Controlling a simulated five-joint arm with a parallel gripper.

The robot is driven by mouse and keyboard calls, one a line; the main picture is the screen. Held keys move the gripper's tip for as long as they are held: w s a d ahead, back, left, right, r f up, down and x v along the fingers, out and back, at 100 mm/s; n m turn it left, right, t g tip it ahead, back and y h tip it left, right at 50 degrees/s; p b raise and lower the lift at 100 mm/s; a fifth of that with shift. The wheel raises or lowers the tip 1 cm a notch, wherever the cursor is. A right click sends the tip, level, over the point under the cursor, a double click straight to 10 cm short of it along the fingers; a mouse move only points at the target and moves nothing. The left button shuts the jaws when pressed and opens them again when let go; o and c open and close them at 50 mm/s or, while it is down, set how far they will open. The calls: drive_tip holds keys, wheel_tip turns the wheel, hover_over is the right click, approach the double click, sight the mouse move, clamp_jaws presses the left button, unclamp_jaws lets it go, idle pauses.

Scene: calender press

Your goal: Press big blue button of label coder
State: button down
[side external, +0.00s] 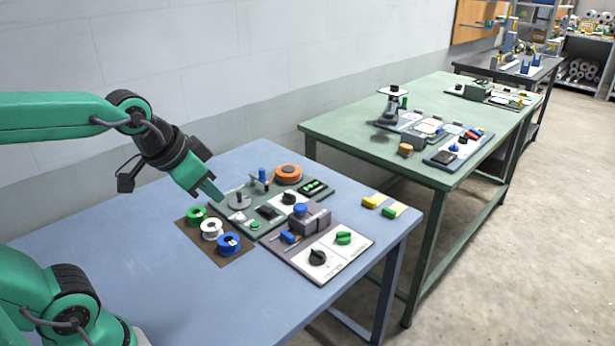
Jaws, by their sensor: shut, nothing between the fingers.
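A grey block (311,222) stands on a grey panel (327,272) on the blue table, with a round blue button (300,209) on its top. It looks like the label coder, but no label is readable. A smaller blue part (288,237) sits at its left. My gripper (214,194) is shut and empty. It points down and right, above the left end of the dark green panel (250,209), left of the blue button and apart from it.
Green, white and blue spools (228,244) stand on a brown mat. The front left table is clear.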

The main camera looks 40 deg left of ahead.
drive_tip(key=w+a+f+m+t, duration=0.1)
drive_tip(key=w+a+m, duration=0.15)
drive_tip(key=w, duration=1.05)
drive_tip(key=m+t, duration=0.2)
drive_tip(key=m, duration=0.2)
hover_over(297, 208)
drive_tip(key=shift+y, duration=0.4)
drive_tip(key=shift+f, duration=2.75)
drive_tip(key=shift+f, duration=0.2)
drive_tip(key=shift+f, duration=4.25)
